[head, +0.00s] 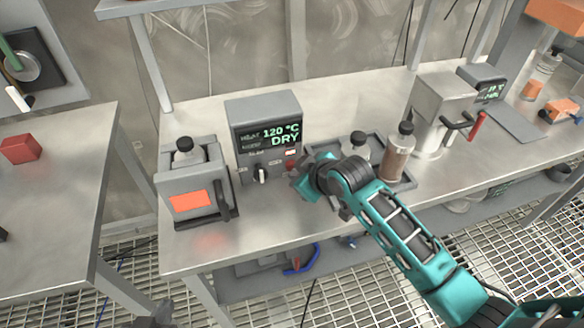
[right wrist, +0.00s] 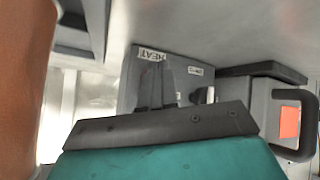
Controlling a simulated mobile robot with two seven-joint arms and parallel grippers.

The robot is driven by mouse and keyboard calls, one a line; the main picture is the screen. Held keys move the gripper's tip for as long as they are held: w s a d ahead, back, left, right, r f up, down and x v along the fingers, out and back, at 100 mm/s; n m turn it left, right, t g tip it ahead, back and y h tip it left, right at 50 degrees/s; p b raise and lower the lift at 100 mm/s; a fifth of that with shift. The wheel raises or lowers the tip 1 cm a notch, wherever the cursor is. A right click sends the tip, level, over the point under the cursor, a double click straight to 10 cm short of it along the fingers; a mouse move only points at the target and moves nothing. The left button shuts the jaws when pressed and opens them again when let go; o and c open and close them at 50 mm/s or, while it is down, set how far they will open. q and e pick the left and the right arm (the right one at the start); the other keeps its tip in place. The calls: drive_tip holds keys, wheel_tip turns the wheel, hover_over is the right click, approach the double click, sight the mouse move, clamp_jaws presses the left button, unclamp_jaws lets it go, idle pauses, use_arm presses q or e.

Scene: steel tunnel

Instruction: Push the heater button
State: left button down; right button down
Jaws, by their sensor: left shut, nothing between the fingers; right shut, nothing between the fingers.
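The heater (head: 264,108) is a grey box on the steel bench, with a lit display reading 120 °C and DRY. A red button (head: 291,165) is low on the right of its front, beside a black-and-white knob (head: 262,175). My right gripper (head: 297,181) is shut and empty, close in front of the button; I cannot tell whether it touches. In the right wrist view its dark fingers (right wrist: 156,86) overlap the heater (right wrist: 180,72) below the HEAT label, and the button is hidden there.
A grey container (head: 174,163) with an orange label stands left of the heater. A tray with bottles, including a brown one (head: 398,156), lies to the right, close to my right arm. A bench with a red block (head: 20,149) is at left.

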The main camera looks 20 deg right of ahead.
drive_tip(key=shift+w, duration=0.45)
drive_tip(key=shift+s, duration=0.4)
idle(0.3)
drive_tip(key=shift+s+d, duration=0.15)
drive_tip(key=shift+s, duration=2.9)
